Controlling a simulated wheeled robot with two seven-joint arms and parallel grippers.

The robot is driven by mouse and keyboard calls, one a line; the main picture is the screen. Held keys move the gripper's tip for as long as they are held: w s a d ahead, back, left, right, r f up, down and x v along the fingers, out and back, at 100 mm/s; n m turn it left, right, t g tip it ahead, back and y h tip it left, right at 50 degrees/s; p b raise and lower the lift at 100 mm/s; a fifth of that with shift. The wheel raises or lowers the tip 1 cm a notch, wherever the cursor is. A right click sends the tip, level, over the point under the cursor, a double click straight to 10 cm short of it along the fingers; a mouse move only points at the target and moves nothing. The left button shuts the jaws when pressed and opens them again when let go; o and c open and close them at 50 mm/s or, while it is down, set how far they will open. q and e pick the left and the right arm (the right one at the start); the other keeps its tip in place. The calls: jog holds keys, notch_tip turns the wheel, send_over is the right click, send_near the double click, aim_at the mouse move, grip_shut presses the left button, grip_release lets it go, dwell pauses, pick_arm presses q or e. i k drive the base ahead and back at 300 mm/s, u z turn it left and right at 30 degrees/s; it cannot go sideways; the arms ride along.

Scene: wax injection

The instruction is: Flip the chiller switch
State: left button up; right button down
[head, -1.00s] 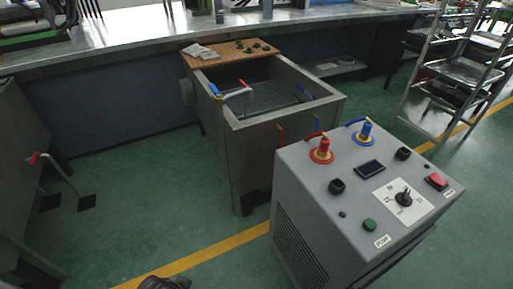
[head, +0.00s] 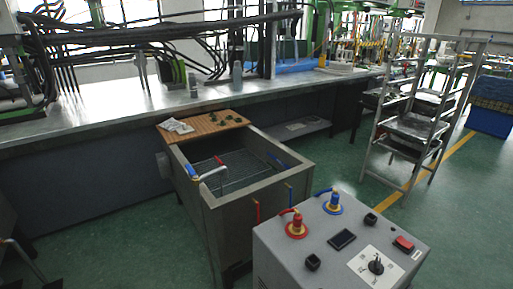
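The chiller unit (head: 278,256) is a grey box at the lower right of the head view, cut off by the bottom edge. Its top bears a red rocker switch (head: 403,244) at the right and a black rotary knob (head: 376,265) on a white dial plate (head: 362,262). A small dark display (head: 342,239) and black knobs (head: 312,262) are also on top. A red valve (head: 297,228) and a blue valve (head: 333,205) stand at its back edge. Neither of my grippers is in view.
A metal tank (head: 222,204) with a wooden board (head: 203,125) across its back stands behind the chiller. A long metal bench (head: 110,112) runs behind. A wheeled rack (head: 418,125) stands at the right. Green floor (head: 110,240) is open at the left and right of the chiller.

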aim_at(403, 243)
jog(key=k, duration=1.35)
jog(key=z, duration=0.55)
jog(key=i, duration=1.7)
jog(key=u, duration=0.45)
